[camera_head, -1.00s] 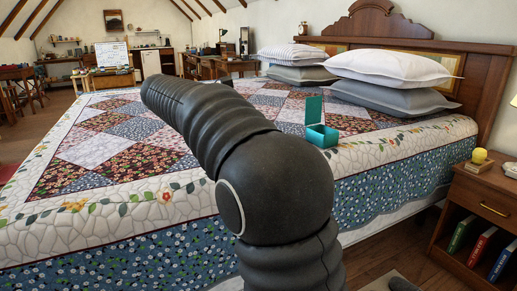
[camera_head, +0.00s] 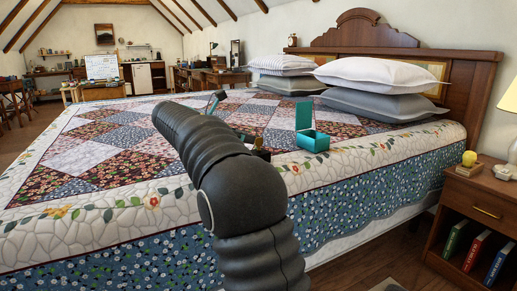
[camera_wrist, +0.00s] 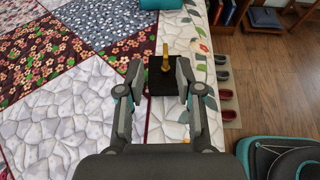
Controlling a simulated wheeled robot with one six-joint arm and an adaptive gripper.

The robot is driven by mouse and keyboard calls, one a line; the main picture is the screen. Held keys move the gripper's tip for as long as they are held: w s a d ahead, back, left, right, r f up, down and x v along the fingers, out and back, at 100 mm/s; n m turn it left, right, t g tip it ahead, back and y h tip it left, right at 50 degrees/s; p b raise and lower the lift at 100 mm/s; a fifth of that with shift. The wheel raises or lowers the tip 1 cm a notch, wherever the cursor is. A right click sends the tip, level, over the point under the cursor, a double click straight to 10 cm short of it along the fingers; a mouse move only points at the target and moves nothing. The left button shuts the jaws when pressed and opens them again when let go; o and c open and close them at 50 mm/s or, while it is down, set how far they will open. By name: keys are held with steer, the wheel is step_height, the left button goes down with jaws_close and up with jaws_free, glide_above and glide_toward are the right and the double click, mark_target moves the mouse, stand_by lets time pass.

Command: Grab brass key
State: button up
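The brass key (camera_wrist: 166,52) shows in the wrist view as a small upright brass shape, above or at the far edge of a black block or box (camera_wrist: 163,82). My gripper (camera_wrist: 158,78) is open, its two fingers on either side of the black thing, with the brass shape just past the fingertips. I cannot tell how high the fingers are above it, and I see no contact. In the head view, a small dark box (camera_head: 260,154) on the bed peeks out behind my arm, which hides most of my gripper.
A teal open box (camera_head: 314,143) stands on the quilted bed (camera_head: 90,160), right of my arm. Pillows (camera_head: 380,75) lie by the headboard. A nightstand (camera_head: 480,190) with a yellow apple-like object is at right. Shoes (camera_wrist: 226,95) sit on the floor beside the bed.

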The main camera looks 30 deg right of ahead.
mark_target(259, 140)
steer(key=shift+s+b+x, duration=0.15)
steer(key=shift+b+x, duration=0.3)
steer(key=shift+x, duration=0.9)
steer(key=shift+s+b+x, duration=0.1)
steer(key=shift+b+x, duration=0.35)
steer(key=shift+x, duration=0.85)
jaws_close()
